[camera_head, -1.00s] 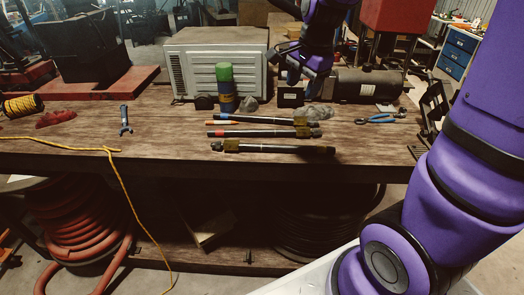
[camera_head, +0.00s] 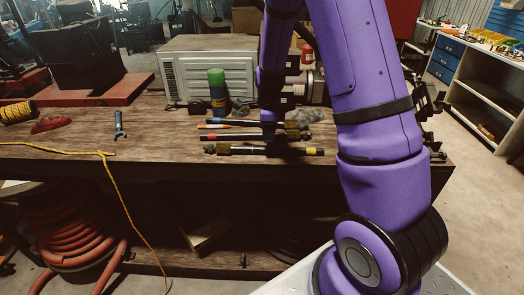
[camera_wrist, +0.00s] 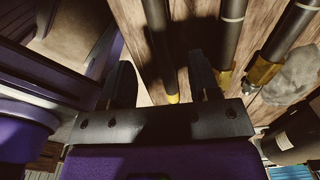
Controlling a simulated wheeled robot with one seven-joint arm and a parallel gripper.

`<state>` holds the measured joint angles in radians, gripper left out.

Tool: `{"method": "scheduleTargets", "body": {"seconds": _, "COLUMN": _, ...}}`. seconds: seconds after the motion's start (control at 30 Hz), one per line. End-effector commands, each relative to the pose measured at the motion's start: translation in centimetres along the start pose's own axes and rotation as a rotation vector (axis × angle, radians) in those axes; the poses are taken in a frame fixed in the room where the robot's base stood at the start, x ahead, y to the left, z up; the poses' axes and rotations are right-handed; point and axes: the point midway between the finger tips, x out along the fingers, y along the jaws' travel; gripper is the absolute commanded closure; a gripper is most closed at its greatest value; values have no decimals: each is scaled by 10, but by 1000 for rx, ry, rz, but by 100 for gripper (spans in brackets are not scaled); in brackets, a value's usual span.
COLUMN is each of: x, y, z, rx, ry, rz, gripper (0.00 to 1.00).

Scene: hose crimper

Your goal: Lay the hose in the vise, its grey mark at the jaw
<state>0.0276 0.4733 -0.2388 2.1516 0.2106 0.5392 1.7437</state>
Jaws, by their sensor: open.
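Three dark hoses lie side by side on the bench. The front hose (camera_head: 250,151) has a brass fitting at its left and a yellow band near its right end. The far hose (camera_head: 236,122) has a brass fitting at its right. In the wrist view the yellow-tipped front hose (camera_wrist: 163,45) runs between the open fingers of my gripper (camera_wrist: 162,85); I cannot tell the height gap. The other two hoses (camera_wrist: 229,30) (camera_wrist: 288,35) lie to the right, each with a pale grey band. I cannot make out the vise.
A green-topped can (camera_head: 217,88) and a white vented unit (camera_head: 190,75) stand behind the hoses. A grey rag (camera_wrist: 298,75) lies by the brass fittings.

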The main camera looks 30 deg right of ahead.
Motion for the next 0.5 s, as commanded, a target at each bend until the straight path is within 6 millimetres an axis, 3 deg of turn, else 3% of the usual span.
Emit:
{"method": "scheduleTargets", "body": {"seconds": 0.27, "x": 21, "y": 0, "z": 0, "rx": -1, "ry": 0, "rz": 0, "gripper": 44}}
{"method": "scheduleTargets", "body": {"seconds": 0.5, "x": 54, "y": 0, "z": -1, "rx": 0, "ry": 0, "rz": 2, "gripper": 44}}
